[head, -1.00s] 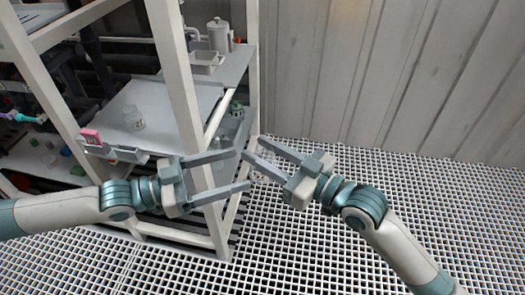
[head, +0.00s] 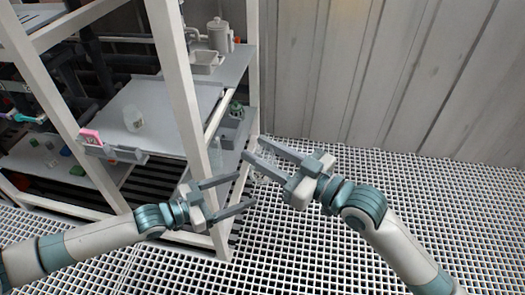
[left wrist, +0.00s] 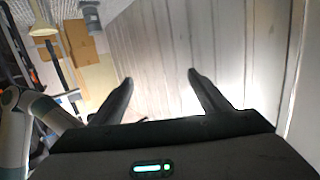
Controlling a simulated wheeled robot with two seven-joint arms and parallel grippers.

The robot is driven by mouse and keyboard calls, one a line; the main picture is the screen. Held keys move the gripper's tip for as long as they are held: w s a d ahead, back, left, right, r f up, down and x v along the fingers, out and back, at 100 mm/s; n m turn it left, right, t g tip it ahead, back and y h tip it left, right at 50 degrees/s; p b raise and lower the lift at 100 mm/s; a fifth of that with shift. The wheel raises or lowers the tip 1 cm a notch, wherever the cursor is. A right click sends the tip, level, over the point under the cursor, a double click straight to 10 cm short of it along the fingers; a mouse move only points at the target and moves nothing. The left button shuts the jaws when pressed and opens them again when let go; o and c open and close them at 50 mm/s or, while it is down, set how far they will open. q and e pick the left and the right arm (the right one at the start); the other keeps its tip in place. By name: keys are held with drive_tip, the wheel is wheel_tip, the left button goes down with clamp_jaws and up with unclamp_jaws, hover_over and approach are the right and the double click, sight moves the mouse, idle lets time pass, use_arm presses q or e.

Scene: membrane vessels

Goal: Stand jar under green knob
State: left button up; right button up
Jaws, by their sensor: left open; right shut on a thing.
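My right gripper (head: 252,147) is in front of the rack's right post, above the grating. It is shut on a see-through thing, apparently a clear jar (head: 263,174), whose faint outline shows at the fingers. My left gripper (head: 246,190) is below it, open and empty; its spread fingers also show in the left wrist view (left wrist: 160,78). A turquoise handle (head: 26,118) is at the far left.
The white rack's front post (head: 182,90) and right post (head: 252,70) stand close to both grippers. A pink-framed tag (head: 90,136) is on the board's front edge. A grey canister (head: 220,36) and a tray (head: 205,62) sit behind. The grating (head: 400,190) at right is clear.

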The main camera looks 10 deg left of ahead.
use_arm(q)
drive_tip(key=s+a+f+n+y, duration=0.1)
drive_tip(key=a+f+n+y, duration=0.2)
drive_tip(key=f, duration=1)
drive_tip(key=s+f+n+y, duration=0.2)
drive_tip(key=f+y, duration=0.2)
drive_tip(key=f, duration=1)
drive_tip(key=s+a+f+n+g+y, duration=0.3)
drive_tip(key=s+f+g+y, duration=0.1)
drive_tip(key=s+f, duration=1.6)
drive_tip(key=s, duration=0.4)
drive_tip(key=shift+f+n+y, duration=0.25)
drive_tip(key=shift+n+y, duration=0.05)
use_arm(e)
drive_tip(key=shift+r, duration=0.1)
